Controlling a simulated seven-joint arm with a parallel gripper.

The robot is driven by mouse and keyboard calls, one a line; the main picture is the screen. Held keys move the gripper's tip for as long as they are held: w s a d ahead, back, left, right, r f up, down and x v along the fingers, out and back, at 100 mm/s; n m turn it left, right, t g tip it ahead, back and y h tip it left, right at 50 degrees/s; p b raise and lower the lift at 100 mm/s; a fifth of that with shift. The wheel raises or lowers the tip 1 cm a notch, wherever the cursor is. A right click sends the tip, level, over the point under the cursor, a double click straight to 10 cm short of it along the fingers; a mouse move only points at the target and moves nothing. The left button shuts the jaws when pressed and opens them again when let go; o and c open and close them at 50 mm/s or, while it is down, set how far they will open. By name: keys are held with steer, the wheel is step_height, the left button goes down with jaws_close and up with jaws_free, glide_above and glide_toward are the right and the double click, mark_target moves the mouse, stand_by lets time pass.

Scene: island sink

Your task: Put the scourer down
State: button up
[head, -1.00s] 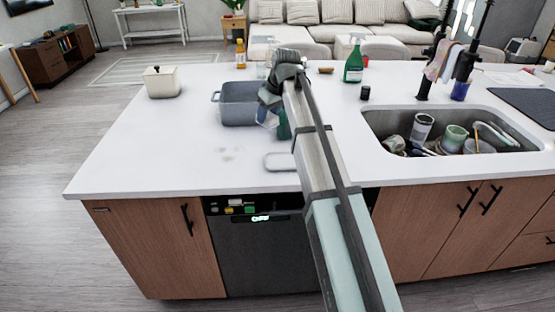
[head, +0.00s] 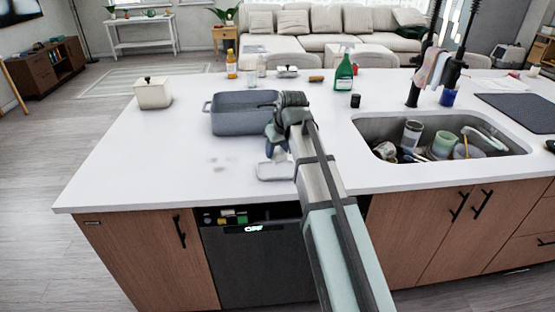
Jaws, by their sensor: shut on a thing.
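My gripper (head: 273,152) is over the near part of the white counter, low above a small pale, rimmed tray (head: 262,177) by the front edge. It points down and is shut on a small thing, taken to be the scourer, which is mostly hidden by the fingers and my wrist. I cannot tell whether that thing touches the tray.
A grey tub (head: 238,125) stands just behind my gripper. A sink (head: 375,127) with several cups and dishes is to the right. A green spray bottle (head: 343,75) and a black jar (head: 355,101) stand farther back.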

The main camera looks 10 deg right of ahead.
mark_target(278, 159)
steer(key=shift+f, duration=1.95)
steer(key=o, duration=1.1)
steer(key=shift+f, duration=0.1)
steer(key=v, duration=1.2)
